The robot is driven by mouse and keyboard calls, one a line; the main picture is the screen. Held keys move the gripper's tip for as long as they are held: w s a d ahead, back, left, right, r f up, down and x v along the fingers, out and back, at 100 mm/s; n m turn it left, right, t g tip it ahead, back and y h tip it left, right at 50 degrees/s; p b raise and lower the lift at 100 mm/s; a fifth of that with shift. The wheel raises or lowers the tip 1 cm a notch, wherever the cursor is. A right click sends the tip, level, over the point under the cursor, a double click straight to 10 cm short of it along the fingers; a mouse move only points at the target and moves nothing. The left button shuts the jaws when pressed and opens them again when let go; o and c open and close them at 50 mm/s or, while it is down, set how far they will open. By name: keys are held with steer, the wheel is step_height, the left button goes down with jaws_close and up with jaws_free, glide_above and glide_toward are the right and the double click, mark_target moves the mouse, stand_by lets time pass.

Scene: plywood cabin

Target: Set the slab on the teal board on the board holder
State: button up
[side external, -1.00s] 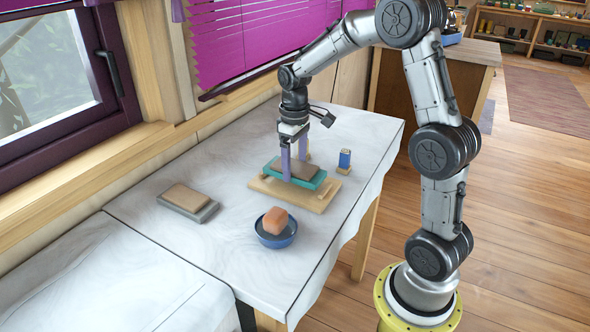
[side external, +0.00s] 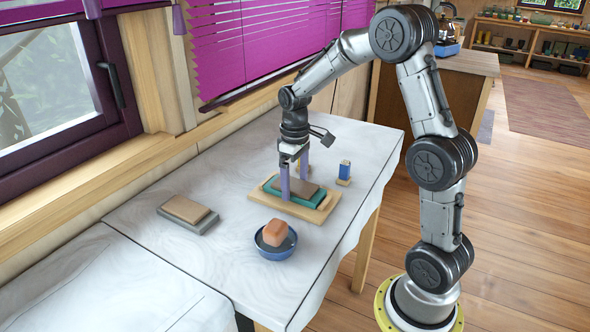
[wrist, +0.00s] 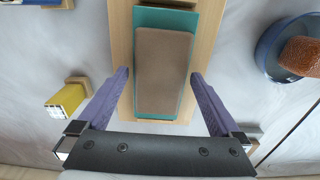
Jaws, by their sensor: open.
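A brown slab lies flat on the teal board (wrist: 188,18); the slab (wrist: 162,70) shows in full in the wrist view. The teal board lies on the pale wooden board holder (side external: 322,212), between its raised ends. My gripper (side external: 295,187) is open, its purple fingers on either side of the slab and board, apart from them in the wrist view (wrist: 162,80). In the side view a finger hides part of the slab and board.
A second brown slab (side external: 186,208) lies on a grey board (side external: 200,224) at the left. A blue bowl (side external: 275,251) with an orange block (side external: 275,233) stands in front. A small blue and yellow item on a wooden stand (side external: 344,180) is behind right.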

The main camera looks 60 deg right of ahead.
mark_target(295, 185)
step_height(295, 185, up, 12)
steer(key=s+a+r+t, duration=0.2)
steer(key=s+a+r, duration=0.1)
steer(key=s+a, duration=0.5)
steer(key=s+a+f+t, duration=0.3)
steer(key=s+a, duration=0.3)
steer(key=s, duration=0.5)
steer(key=shift+s+t, duration=0.3)
